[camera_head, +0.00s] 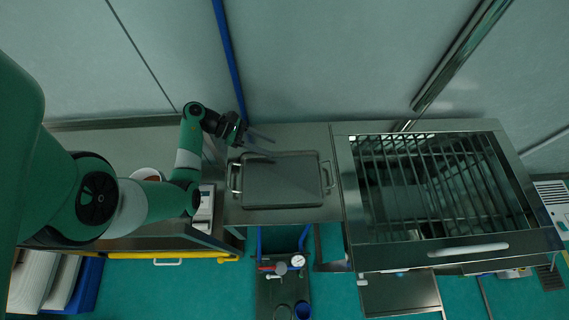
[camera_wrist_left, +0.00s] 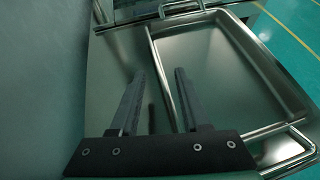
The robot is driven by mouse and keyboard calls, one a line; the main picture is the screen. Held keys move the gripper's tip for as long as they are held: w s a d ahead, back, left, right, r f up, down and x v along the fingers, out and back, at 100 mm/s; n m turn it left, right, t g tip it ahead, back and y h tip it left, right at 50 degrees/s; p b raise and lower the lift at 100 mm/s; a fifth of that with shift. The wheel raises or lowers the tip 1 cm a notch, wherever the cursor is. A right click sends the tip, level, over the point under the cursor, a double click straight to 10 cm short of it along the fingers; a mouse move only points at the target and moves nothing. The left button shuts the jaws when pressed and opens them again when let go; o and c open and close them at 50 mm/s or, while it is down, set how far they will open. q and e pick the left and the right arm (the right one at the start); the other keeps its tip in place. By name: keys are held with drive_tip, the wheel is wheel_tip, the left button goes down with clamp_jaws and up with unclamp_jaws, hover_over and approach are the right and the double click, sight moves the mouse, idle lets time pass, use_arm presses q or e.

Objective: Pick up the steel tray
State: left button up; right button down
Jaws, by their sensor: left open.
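The steel tray (camera_head: 283,183) is a shallow rectangle with a raised rim and a wire handle at each short end. It lies flat on a steel table left of the sieve. In the left wrist view the tray (camera_wrist_left: 215,70) fills the upper right, with one handle at the lower right and one at the top. My left gripper (camera_head: 268,145) is open and empty, by the tray's far left corner. My right gripper is not in view.
The vibrating sieve (camera_head: 346,190) with a barred grid stands right of the tray. A wall (camera_head: 320,60) with a blue pipe (camera_head: 229,55) rises behind. A white item (camera_head: 204,207) lies left of the tray. A gauge (camera_head: 298,260) stands below the table's front edge.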

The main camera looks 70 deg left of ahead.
sight(285, 155)
use_arm(q)
drive_tip(key=shift+s+a, duration=0.1)
drive_tip(key=shift+a, duration=0.15)
drive_tip(key=x, duration=0.7)
drive_tip(key=shift+w, duration=0.3)
clamp_jaws()
idle(1.0)
